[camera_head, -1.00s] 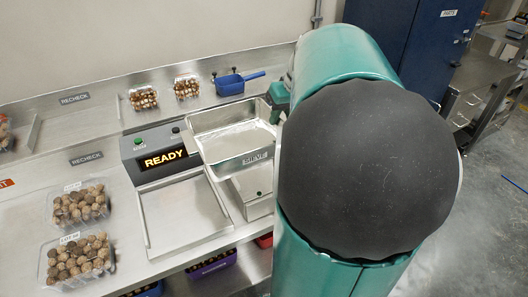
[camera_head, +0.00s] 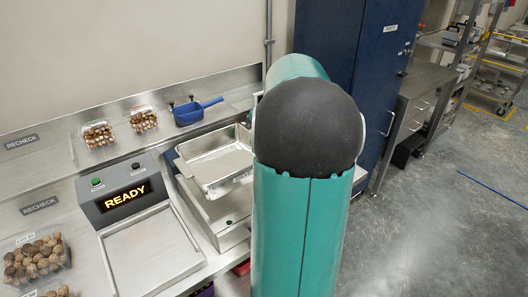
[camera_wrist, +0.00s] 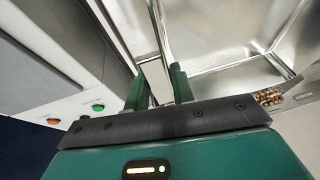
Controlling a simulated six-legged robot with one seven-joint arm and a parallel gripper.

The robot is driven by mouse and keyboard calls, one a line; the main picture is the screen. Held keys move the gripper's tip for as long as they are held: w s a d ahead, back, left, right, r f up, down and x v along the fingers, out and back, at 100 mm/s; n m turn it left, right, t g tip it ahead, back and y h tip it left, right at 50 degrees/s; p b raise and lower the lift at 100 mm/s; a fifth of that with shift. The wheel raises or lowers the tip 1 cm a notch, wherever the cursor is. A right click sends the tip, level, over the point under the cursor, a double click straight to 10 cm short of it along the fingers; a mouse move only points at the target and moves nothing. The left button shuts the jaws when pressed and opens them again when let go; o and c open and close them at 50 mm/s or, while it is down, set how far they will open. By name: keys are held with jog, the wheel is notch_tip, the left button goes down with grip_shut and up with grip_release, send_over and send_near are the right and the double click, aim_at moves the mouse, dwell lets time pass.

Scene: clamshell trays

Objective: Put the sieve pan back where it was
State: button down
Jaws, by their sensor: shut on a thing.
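The sieve pan (camera_head: 212,166) is a shallow, shiny metal pan in the head view, above a metal base unit (camera_head: 232,236) with a green button. My arm covers its right end. Whether the pan touches the base or hangs just above it, I cannot tell. In the wrist view the pan's bright inside (camera_wrist: 225,40) fills the upper right. My gripper (camera_wrist: 160,88) is shut on a narrow metal part at the pan's near side, between its two green fingers. In the head view the gripper is hidden behind my arm.
A scale (camera_head: 150,250) reading READY stands left of the base. On the back ledge are two filled clamshells (camera_head: 97,134) (camera_head: 143,118) and a blue scoop (camera_head: 197,110). A clamshell of brown round items (camera_head: 35,260) sits at front left. A blue cabinet (camera_head: 355,60) stands behind my arm.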

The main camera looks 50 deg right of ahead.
jog(key=d+f, duration=0.1)
jog(key=f, duration=0.1)
jog(key=d+f, duration=0.1)
jog(key=f, duration=0.2)
jog(key=d+f, duration=0.1)
jog(key=f, duration=0.1)
jog(key=shift+w+d+f, duration=0.25)
jog(key=shift+d+f, duration=0.05)
jog(key=shift+d, duration=0.05)
jog(key=c, duration=1.2)
grip_release()
jog(key=shift+f, duration=0.1)
